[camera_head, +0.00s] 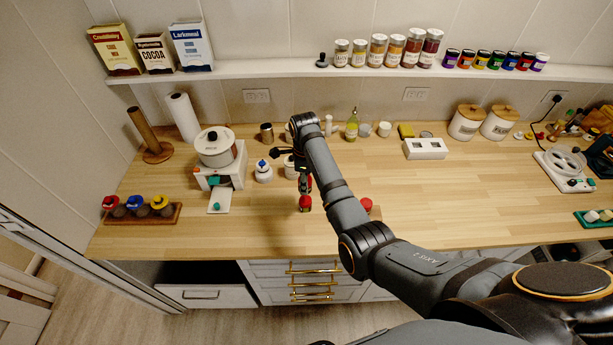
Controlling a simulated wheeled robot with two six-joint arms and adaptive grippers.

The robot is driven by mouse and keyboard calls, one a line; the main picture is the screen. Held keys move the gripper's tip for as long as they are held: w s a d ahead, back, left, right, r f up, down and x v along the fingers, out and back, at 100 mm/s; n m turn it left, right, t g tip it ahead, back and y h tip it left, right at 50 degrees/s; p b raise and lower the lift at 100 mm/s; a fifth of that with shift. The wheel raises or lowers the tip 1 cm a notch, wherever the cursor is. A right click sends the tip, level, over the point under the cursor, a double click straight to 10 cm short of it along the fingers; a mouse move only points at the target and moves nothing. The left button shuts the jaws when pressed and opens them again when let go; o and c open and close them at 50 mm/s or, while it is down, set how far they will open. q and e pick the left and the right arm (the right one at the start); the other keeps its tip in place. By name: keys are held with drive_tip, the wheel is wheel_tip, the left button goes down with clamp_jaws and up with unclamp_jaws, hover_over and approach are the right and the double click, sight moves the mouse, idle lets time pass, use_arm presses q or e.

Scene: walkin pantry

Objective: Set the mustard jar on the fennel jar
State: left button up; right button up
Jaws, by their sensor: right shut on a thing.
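My right gripper (304,184) points down over the middle of the counter, shut on a small red thing that its fingers largely hide. A red rounded top (305,203) shows right at the fingertips. I cannot tell whether these are one jar or two stacked. No label is readable on these, so I cannot tell which is the mustard jar and which the fennel jar. My left gripper is out of view.
A white pot (215,146) on a stand and a blue-topped white jar (263,171) are left of the gripper. Several spice jars (377,50) line the wall shelf (270,68). A white block (425,149) stands farther right.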

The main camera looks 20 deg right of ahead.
wheel_tip(320, 180, down, 4)
drive_tip(key=shift+w+d+r, duration=0.1)
drive_tip(key=shift+d+r, duration=0.05)
drive_tip(key=shift+f+b, duration=0.4)
drive_tip(key=shift+f, duration=0.15)
use_arm(q)
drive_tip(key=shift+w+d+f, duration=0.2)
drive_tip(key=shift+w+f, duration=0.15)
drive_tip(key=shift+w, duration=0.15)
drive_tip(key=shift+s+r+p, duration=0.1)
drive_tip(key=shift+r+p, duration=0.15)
drive_tip(key=shift+p, duration=0.05)
use_arm(e)
drive_tip(key=shift+f, duration=0.1)
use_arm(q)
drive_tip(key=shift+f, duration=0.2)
use_arm(e)
drive_tip(key=shift+f, duration=0.45)
drive_tip(key=o, duration=1.1)
drive_tip(key=shift+c, duration=0.2)
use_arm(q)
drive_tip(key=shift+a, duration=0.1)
